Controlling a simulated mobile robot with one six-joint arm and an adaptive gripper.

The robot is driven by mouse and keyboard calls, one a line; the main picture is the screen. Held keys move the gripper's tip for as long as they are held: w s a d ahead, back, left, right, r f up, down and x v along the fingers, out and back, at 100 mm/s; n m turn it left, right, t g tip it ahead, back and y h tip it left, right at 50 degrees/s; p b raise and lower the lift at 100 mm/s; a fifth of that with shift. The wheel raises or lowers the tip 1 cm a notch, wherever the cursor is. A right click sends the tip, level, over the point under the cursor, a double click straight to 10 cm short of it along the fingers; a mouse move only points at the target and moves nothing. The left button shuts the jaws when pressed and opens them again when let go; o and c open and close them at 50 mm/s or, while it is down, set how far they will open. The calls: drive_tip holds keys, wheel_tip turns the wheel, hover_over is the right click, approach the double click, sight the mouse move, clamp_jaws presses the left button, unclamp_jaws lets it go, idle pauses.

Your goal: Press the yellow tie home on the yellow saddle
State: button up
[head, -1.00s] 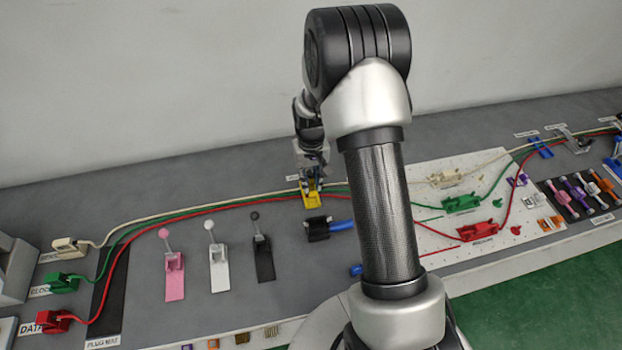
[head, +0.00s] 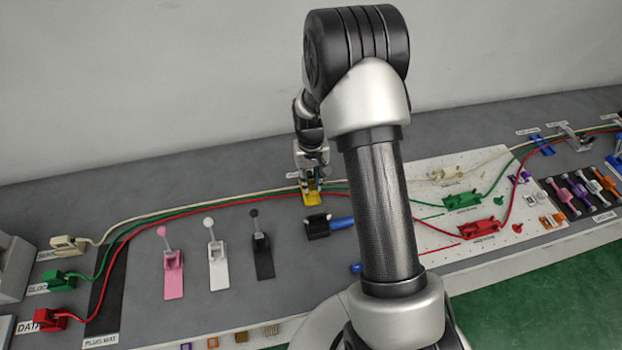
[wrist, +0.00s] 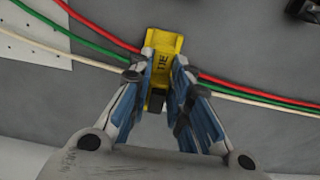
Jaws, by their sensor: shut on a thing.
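The yellow saddle (head: 312,199) sits on the grey bench behind the levers. In the wrist view its yellow body (wrist: 164,39) stands across the red, green and cream cables. The yellow tie (wrist: 160,64), marked "TIE", lies between my blue-padded fingers at the saddle. My gripper (wrist: 158,73) is shut on the tie, with one finger on each side. In the head view my gripper (head: 311,184) is right over the saddle. The fingers hide part of the tie, and I cannot tell whether it is fully seated.
The red cable (wrist: 250,96), green cable (wrist: 90,41) and cream cable (wrist: 50,46) run along both sides of the saddle. A black clamp (head: 316,227) with a blue handle stands in front. Pink, white and black levers stand to the left, and a white pegboard lies right.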

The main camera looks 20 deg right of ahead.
drive_tip(key=shift+f, duration=0.3)
drive_tip(key=shift+f+b, duration=0.45)
drive_tip(key=shift+f, duration=0.15)
idle(0.5)
drive_tip(key=shift+f+b, duration=0.4)
drive_tip(key=shift+f, duration=0.05)
drive_tip(key=o, duration=0.9)
drive_tip(key=shift+c, duration=0.2)
